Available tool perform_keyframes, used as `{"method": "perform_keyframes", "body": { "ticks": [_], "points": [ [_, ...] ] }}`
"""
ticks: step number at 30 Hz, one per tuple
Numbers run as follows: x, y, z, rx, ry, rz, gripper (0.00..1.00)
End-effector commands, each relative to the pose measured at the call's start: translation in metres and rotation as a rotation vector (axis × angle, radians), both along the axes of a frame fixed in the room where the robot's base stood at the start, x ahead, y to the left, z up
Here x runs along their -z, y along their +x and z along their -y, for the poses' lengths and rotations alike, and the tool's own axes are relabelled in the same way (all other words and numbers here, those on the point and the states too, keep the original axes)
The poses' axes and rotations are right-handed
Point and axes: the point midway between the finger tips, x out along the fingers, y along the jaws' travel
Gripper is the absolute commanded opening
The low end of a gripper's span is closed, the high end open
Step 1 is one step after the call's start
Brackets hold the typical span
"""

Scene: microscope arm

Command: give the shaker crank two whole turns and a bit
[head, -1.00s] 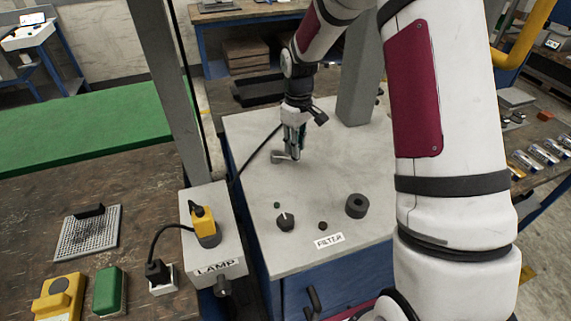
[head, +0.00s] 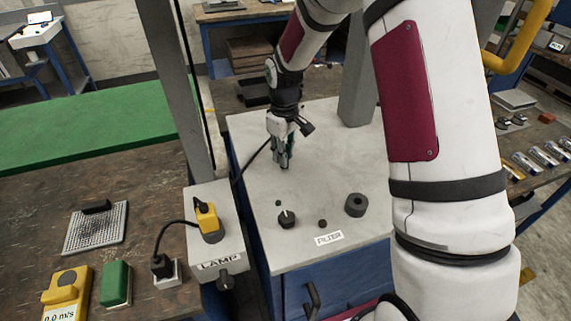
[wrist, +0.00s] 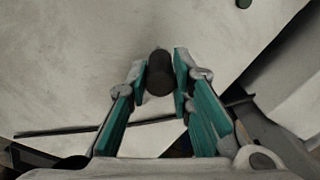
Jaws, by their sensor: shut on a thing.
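My gripper (head: 284,162) is over the left part of a light grey cabinet top (head: 325,180), pointing down. In the wrist view its teal-padded fingers (wrist: 160,82) are closed around a dark, upright, round handle (wrist: 159,70), which I take to be the shaker crank's grip. The crank's arm and pivot are hidden behind my gripper in the head view, and I cannot make them out in the wrist view.
A black knob (head: 287,219), a label (head: 328,238) and a black ring (head: 355,204) are on the cabinet top's front part. A grey post (head: 357,95) rises at the back. A LAMP box (head: 222,245) stands left. The top's middle is clear.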

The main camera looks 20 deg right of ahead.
Motion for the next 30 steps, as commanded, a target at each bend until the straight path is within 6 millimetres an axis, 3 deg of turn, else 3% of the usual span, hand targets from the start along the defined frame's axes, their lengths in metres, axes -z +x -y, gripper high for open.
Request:
{"method": "perform_keyframes", "body": {
  "ticks": [2, 3, 5, 15, 30],
  "points": [
    [0.000, 0.000, -0.001, -0.001, 0.001, 0.000, 0.13],
    [0.000, 0.000, -0.001, -0.001, 0.001, 0.000, 0.30],
    [0.000, 0.000, 0.000, -0.001, 0.001, 0.000, 0.40],
    [-0.003, 0.000, 0.000, 0.000, 0.000, 0.001, 0.40],
    [-0.047, 0.000, 0.001, 0.000, 0.000, 0.004, 0.40]
  ]
}}
